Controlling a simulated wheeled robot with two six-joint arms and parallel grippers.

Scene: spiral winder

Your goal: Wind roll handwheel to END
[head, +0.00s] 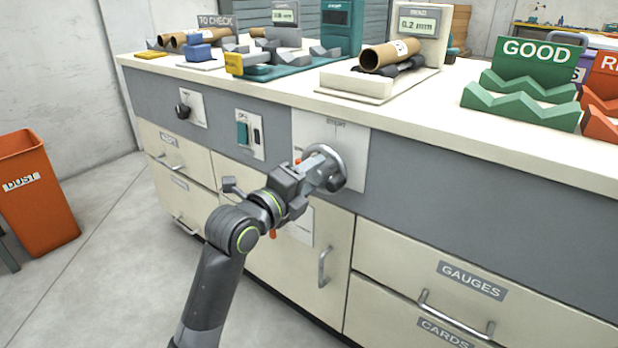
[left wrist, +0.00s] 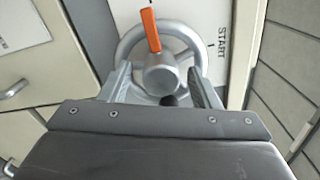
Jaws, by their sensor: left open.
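The roll handwheel (head: 343,163) is a grey metal wheel on a white plate (head: 353,140) on the bench's front panel. In the left wrist view the handwheel (left wrist: 198,38) has a round hub (left wrist: 161,75) and an orange pointer (left wrist: 150,30). The word START (left wrist: 222,43) is printed on the plate to the right of it. My left gripper (head: 318,165) is at the wheel. In the left wrist view the open fingers of my left gripper (left wrist: 162,88) stand on either side of the hub. Whether they touch it I cannot tell. No END mark is readable. My right gripper is not in view.
A black knob (head: 183,110) and a green switch (head: 242,133) sit on the panel to the left. Drawers with handles (head: 455,314) are below. The bench top holds cardboard tubes (head: 388,56) and a green GOOD rack (head: 522,102). An orange dust bin (head: 38,190) stands at left.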

